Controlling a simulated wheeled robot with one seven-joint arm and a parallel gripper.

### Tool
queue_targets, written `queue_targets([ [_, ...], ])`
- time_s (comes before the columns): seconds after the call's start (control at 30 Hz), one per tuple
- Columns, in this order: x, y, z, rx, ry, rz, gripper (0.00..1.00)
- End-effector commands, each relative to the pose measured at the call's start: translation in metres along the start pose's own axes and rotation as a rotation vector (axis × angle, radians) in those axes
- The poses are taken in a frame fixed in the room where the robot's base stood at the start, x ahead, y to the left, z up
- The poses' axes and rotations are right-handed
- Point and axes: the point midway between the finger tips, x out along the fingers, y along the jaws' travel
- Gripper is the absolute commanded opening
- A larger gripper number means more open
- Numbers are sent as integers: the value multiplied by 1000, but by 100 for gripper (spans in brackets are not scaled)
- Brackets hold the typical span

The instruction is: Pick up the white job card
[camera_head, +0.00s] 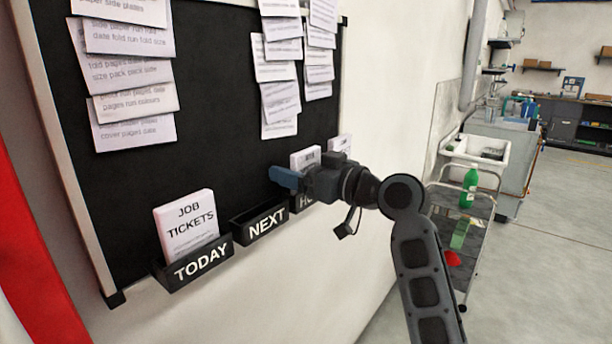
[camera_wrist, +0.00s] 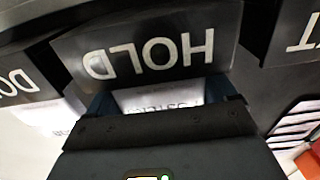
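Several white cards stand in black pockets on the board. One card marked "JOB TICKETS" (camera_head: 187,222) is in the TODAY pocket (camera_head: 195,264). Another white card (camera_head: 304,158) shows behind my gripper (camera_head: 284,178) at the HOLD pocket (camera_head: 303,203), which my gripper partly covers. In the wrist view the HOLD pocket (camera_wrist: 150,52) appears upside down, with a white printed card (camera_wrist: 160,96) between my blue fingers (camera_wrist: 160,98). The fingers are wide apart at its two sides. Whether they touch it is hard to tell, and its lower part is hidden by my gripper body.
The NEXT pocket (camera_head: 263,222) is left of HOLD and shows no card. Another white card (camera_head: 340,144) stands farther right. Paper sheets (camera_head: 135,88) hang above on the black board (camera_head: 215,120). A cart with a green bottle (camera_head: 469,188) stands right of my arm.

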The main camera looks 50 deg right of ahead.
Motion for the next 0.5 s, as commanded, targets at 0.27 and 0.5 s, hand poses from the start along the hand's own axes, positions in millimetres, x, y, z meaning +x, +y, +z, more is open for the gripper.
queue_targets([
  [0.27, 0, 0, 0, 0, 0, 0, 54],
  [0.5, 0, 0, -1, 0, 0, 0, 53],
])
